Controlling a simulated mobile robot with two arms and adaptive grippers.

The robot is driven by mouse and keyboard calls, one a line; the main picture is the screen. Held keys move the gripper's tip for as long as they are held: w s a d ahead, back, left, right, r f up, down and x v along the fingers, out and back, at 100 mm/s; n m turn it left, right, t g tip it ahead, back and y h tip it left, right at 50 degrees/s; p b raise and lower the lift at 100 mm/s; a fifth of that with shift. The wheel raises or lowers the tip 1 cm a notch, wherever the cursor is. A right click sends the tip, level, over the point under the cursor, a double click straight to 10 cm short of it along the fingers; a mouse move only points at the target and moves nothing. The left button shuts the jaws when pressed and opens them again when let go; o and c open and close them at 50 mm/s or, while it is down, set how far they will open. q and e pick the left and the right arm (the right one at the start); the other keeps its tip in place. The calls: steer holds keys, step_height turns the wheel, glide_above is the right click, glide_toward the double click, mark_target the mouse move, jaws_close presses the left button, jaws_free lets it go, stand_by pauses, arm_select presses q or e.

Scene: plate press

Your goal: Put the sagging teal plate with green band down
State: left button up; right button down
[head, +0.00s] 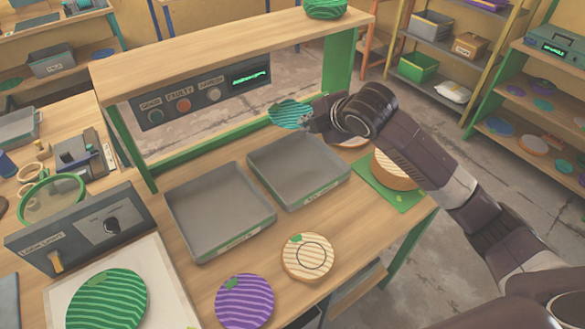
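The teal plate (289,114) with darker wavy stripes is at the fingertips of my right gripper (308,121), in the air beyond the right grey tray (257,182). The gripper appears shut on the plate's right edge. The plate looks tilted; its green band and any sag are too small to make out. The left grey tray (217,207) stands beside the right one, and both look empty. My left gripper is not in view.
A button panel (205,95) hangs under the upper shelf (225,45), behind the trays. A cream striped plate (308,257), a purple plate (245,302) and a green plate (107,300) lie in front. A cream stack (395,171) stands on a green mat (407,200).

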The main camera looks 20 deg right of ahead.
step_height(320, 180, down, 12)
steer(key=shift+s+f+p, duration=0.1)
steer(key=shift+f+p, duration=0.05)
steer(key=shift+p, duration=0.55)
step_height(320, 180, down, 5)
steer(key=shift+r, duration=0.2)
steer(key=shift+f, duration=0.15)
steer(key=shift+f, duration=0.3)
steer(key=c, duration=2.4)
jaws_free()
steer(key=shift+r, duration=0.15)
